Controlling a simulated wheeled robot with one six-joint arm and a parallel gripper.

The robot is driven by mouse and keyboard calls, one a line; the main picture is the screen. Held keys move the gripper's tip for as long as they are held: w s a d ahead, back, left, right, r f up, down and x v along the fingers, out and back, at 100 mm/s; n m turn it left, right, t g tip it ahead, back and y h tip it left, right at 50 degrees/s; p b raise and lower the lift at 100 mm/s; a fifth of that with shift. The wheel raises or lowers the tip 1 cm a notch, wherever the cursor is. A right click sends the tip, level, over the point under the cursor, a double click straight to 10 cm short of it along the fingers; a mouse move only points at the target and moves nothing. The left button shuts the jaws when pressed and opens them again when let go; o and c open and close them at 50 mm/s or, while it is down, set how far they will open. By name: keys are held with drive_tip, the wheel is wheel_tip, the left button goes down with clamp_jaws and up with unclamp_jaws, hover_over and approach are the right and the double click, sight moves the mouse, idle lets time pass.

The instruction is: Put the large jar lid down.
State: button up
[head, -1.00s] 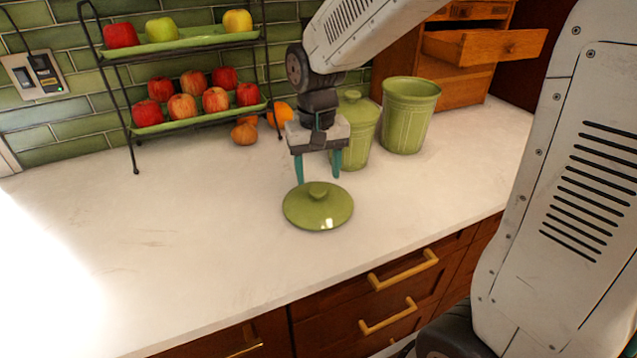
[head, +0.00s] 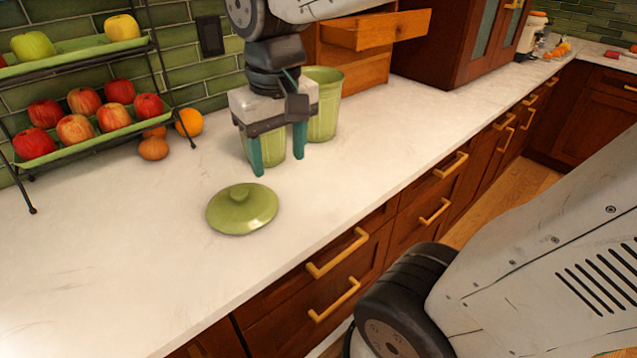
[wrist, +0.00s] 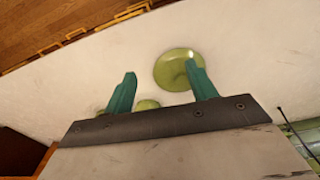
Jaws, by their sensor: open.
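The large jar lid (head: 242,209) is green and round with a knob on top. It lies flat on the white counter, knob up. My gripper (head: 279,170) is open and empty, with its two teal fingers apart, above and behind the lid to the right in the head view. In the wrist view the lid (wrist: 174,70) shows beyond the right finger, which covers part of its edge. The open green jar (head: 323,110) stands on the counter behind my gripper. A second green jar (head: 265,147) is partly hidden behind my fingers.
A two-tier rack (head: 100,133) with apples stands at the left. Oranges (head: 189,122) sit beside it. A wooden cabinet with an open drawer (head: 375,30) is behind the jars. The counter (head: 120,250) in front and left of the lid is clear.

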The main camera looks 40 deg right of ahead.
drive_tip(key=s+f, duration=0.2)
drive_tip(key=s, duration=0.7)
drive_tip(key=shift+d+n, duration=0.4)
drive_tip(key=shift+d, duration=0.05)
drive_tip(key=shift+f+t, duration=0.1)
drive_tip(key=shift+t, duration=0.2)
